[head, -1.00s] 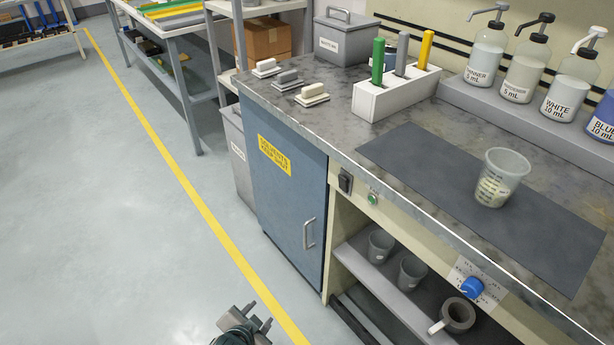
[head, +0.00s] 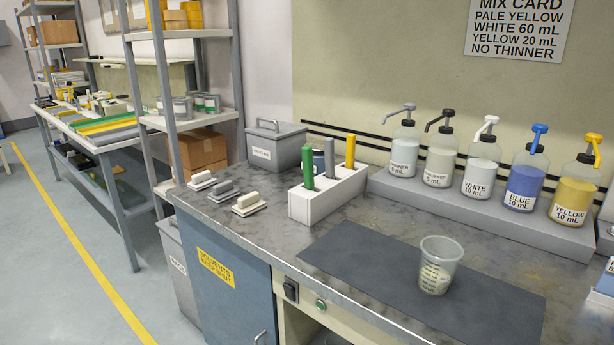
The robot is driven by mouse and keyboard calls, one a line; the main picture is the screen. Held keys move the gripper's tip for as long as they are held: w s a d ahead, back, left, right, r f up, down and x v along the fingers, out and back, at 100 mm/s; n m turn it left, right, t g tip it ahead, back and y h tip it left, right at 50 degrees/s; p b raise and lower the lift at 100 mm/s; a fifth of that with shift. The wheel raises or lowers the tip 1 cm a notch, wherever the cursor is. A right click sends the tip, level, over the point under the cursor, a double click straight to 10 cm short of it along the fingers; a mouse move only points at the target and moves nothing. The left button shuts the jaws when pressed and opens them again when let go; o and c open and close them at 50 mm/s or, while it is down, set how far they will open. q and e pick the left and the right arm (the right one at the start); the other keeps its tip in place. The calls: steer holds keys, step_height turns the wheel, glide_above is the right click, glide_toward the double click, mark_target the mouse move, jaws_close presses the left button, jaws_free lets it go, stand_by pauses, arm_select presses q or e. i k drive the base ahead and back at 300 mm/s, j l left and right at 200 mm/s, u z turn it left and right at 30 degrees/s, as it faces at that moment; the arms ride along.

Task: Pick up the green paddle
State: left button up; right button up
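The green paddle (head: 308,166) stands upright in a white holder block (head: 325,201) on the grey bench. It is the leftmost of three paddles; a grey paddle (head: 329,158) and a yellow paddle (head: 350,151) stand beside it. Only the upper handles show; their lower parts are hidden in the block. Neither of my grippers is in the head view now.
A clear measuring cup (head: 438,266) with pale contents stands on a dark mat (head: 350,262). Several pump bottles line a raised shelf (head: 400,190) at the back.

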mark_target(307, 157)
steer(key=i+j, duration=0.2)
steer(key=j, duration=0.2)
steer(key=i+j, duration=0.25)
steer(key=j, duration=0.2)
steer(key=i+j, duration=0.2)
steer(key=j, duration=0.2)
steer(key=i+j, duration=0.25)
steer(key=j, duration=0.2)
steer(key=z, duration=1.8)
